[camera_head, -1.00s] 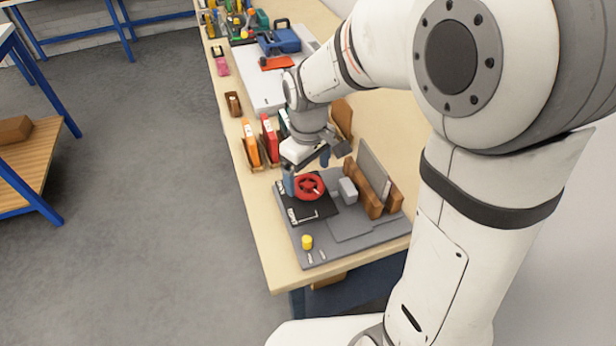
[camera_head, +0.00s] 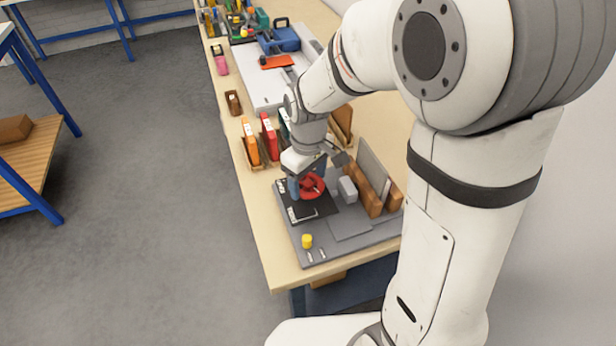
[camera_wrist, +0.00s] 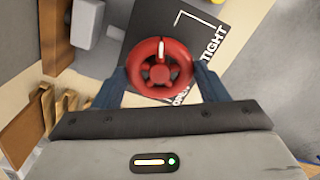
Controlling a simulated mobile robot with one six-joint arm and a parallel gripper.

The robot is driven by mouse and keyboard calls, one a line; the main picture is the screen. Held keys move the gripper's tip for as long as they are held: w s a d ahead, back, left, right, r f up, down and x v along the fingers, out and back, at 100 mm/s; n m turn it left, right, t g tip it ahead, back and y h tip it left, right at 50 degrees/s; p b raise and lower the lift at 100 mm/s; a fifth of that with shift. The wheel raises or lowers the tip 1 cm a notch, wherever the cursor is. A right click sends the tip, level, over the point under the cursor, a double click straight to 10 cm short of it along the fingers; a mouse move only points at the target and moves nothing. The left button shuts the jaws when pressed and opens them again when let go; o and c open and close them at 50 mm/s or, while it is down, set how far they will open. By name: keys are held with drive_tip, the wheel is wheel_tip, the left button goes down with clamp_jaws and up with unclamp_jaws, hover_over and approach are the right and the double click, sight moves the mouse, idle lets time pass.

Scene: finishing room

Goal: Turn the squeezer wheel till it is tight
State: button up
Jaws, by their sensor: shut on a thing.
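The red squeezer wheel (camera_head: 312,187) sits over a black plate (camera_head: 330,209) on a grey board at the near end of the bench. In the wrist view the wheel (camera_wrist: 159,67) shows a white mark on its upper spoke, and the plate (camera_wrist: 232,20) bears white lettering that includes "TIGHT". My gripper (camera_wrist: 159,80) is shut on the wheel, with one blue finger at each side of its rim. In the head view my gripper (camera_head: 308,182) comes down over the wheel and hides part of it.
On the grey board (camera_head: 346,246) stand a grey block (camera_head: 347,189), a brown wooden holder (camera_head: 366,197) with an upright grey panel, and a yellow knob (camera_head: 307,241). Orange (camera_head: 250,143) and red (camera_head: 270,138) upright items stand just behind the board. The front right of the board is clear.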

sight(308, 183)
drive_tip(key=shift+c, duration=0.7)
drive_tip(key=shift+m+b, duration=0.4)
drive_tip(key=shift+m, duration=1.5)
drive_tip(key=o, duration=1)
drive_tip(key=shift+r, duration=3.95)
